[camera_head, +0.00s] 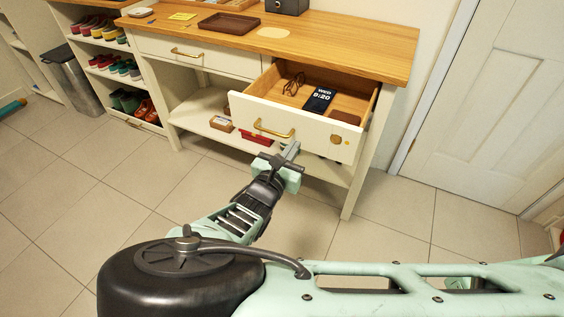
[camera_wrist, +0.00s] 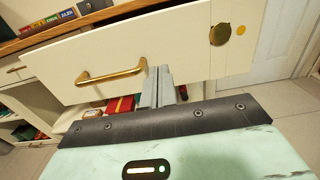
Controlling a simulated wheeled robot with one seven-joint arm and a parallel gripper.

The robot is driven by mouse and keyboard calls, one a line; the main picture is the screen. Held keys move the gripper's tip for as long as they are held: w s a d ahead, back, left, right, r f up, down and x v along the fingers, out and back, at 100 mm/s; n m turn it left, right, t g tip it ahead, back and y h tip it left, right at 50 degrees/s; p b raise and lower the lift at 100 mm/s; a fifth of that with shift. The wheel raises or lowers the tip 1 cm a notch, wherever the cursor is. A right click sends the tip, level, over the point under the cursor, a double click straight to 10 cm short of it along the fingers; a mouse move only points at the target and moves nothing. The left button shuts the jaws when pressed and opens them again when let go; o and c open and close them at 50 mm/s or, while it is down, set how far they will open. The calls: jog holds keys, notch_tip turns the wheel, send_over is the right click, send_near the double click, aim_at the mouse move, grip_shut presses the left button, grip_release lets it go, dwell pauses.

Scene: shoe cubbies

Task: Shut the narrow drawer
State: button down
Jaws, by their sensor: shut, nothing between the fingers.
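The open drawer (camera_head: 295,121) is pulled out on the right side of the white cabinet, with a cream front and a brass handle (camera_head: 273,129). Its front also fills much of the wrist view (camera_wrist: 185,50), with the handle (camera_wrist: 112,75) left of my fingers. Inside it lie dark glasses (camera_head: 294,84), a black phone (camera_head: 319,98) and a brown item (camera_head: 345,117). My gripper (camera_head: 293,147) is shut and empty, at the lower part of the drawer front, right of the handle. In the wrist view the fingertips (camera_wrist: 157,72) overlap the front's lower edge. I cannot tell whether they touch it.
A second drawer (camera_head: 160,47) to the left is closed. The wooden top (camera_head: 345,45) carries a brown tray (camera_head: 229,25) and a dark box. A lower shelf (camera_head: 205,118) holds small boxes. A shoe rack and grey bin stand left, a white door (camera_head: 480,90) right. The floor in front is clear.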

aim_at(302, 134)
jog(key=shift+x, duration=1.55)
jog(key=shift+w+d, duration=0.1)
jog(key=x, duration=2.5)
jog(key=shift+w+d, duration=0.3)
jog(key=shift+w, duration=0.15)
jog(key=shift+w+d+r, duration=0.1)
jog(key=shift+r, duration=0.05)
jog(key=shift+w+r, duration=0.1)
